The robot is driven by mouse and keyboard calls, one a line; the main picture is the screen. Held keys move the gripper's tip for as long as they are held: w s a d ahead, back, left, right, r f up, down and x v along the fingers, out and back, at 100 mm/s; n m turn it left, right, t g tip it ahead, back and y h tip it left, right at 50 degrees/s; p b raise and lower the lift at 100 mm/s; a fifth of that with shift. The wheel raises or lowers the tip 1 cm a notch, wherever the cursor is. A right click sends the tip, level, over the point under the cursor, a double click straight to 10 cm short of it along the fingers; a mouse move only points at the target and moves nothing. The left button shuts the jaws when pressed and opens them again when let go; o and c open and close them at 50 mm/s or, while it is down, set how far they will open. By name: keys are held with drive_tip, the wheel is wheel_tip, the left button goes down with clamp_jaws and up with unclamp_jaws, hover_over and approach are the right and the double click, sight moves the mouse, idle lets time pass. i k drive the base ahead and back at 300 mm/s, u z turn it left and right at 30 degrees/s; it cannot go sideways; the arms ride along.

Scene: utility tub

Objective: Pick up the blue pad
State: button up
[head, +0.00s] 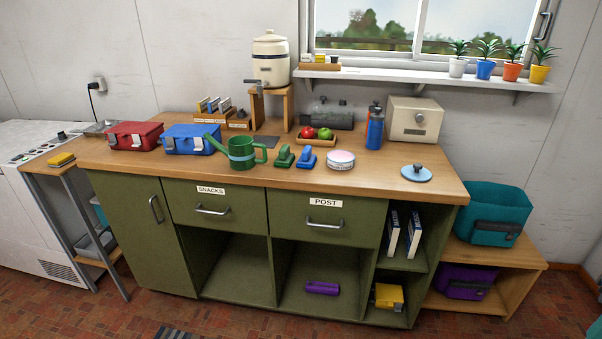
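A small blue pad (307,160) with a raised, handle-like top sits on the wooden counter (370,178), near its front edge and right of centre. A similar green pad (284,160) stands close on its left. A round pale tin (340,160) stands close on its right. The blue pad's top and front are in clear view. A flat light-blue round lid (416,173) with a dark knob lies further right on the counter. My gripper is not in view.
A green watering can (241,154) stands left of the pads. Behind them is a tray of fruit (316,141); a blue bottle (375,128) stands behind right. Bare counter lies in front. Two closed drawers (213,208) and open shelves are below, with red-brown floor in front.

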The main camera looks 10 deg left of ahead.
sight(307, 160)
drive_tip(key=k, duration=0.75)
drive_tip(key=u, duration=0.5)
drive_tip(key=i, duration=2.3)
drive_tip(key=z, duration=0.45)
